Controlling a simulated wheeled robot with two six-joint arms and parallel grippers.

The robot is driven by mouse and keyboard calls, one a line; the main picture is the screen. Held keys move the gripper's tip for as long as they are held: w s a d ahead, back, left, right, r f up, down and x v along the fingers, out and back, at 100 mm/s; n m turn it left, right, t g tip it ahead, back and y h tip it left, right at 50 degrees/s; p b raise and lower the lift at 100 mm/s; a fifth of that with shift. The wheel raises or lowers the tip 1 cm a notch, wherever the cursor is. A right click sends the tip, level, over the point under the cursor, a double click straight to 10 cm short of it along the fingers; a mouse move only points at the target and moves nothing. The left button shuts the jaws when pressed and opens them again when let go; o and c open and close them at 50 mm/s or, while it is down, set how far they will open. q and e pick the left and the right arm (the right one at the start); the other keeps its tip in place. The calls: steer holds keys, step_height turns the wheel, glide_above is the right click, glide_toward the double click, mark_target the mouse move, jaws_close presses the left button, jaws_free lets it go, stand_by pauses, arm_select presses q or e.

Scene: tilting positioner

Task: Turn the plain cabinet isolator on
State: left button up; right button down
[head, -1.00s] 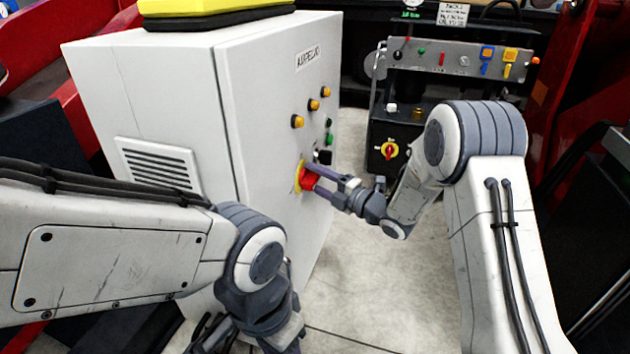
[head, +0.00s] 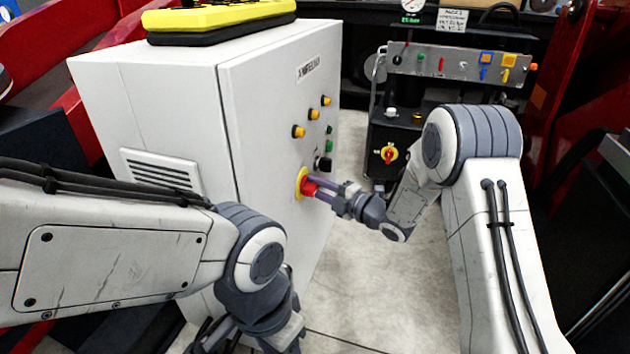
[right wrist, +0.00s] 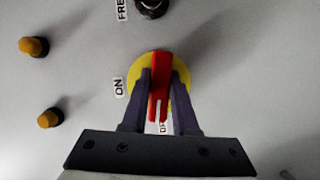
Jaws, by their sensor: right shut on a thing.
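The plain cabinet (head: 285,110) is a pale grey box at the left of centre in the head view. On its front is the isolator, a red handle (head: 308,188) on a yellow disc (head: 299,183). My right gripper (head: 313,189) is shut on the red handle. In the right wrist view, the fingers grip both sides of the handle (right wrist: 158,75) over the yellow disc (right wrist: 183,92). The handle's white mark points down at a partly hidden label, apparently OFF (right wrist: 163,128). An ON label (right wrist: 118,87) is left of the disc.
Yellow buttons (head: 312,114), green buttons and a black knob (head: 323,164) sit above the isolator. A yellow-and-black case (head: 220,18) lies on the cabinet. Floor (head: 345,270) right of the cabinet is clear.

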steer(key=m+g+p, duration=0.2)
steer(key=m+p, duration=0.2)
steer(key=p, duration=0.4)
steer(key=m+g+p, duration=0.3)
steer(key=m+p, duration=0.1)
steer(key=p, duration=0.4)
steer(key=shift+s+r+m+h, duration=0.1)
steer(key=shift+m+h, duration=0.3)
steer(key=shift+m+g+p, duration=0.5)
steer(key=shift+m+p, duration=0.3)
steer(key=shift+p, duration=0.05)
steer(key=shift+f+m+g+p, duration=0.3)
steer(key=shift+m+p, duration=0.2)
steer(key=shift+m, duration=0.1)
steer(key=shift+y, duration=0.3)
steer(key=c, duration=0.7)
jaws_free()
steer(key=p+v, duration=0.1)
steer(key=v, duration=0.9)
steer(key=shift+d+r, duration=0.2)
steer(key=shift+r, duration=0.05)
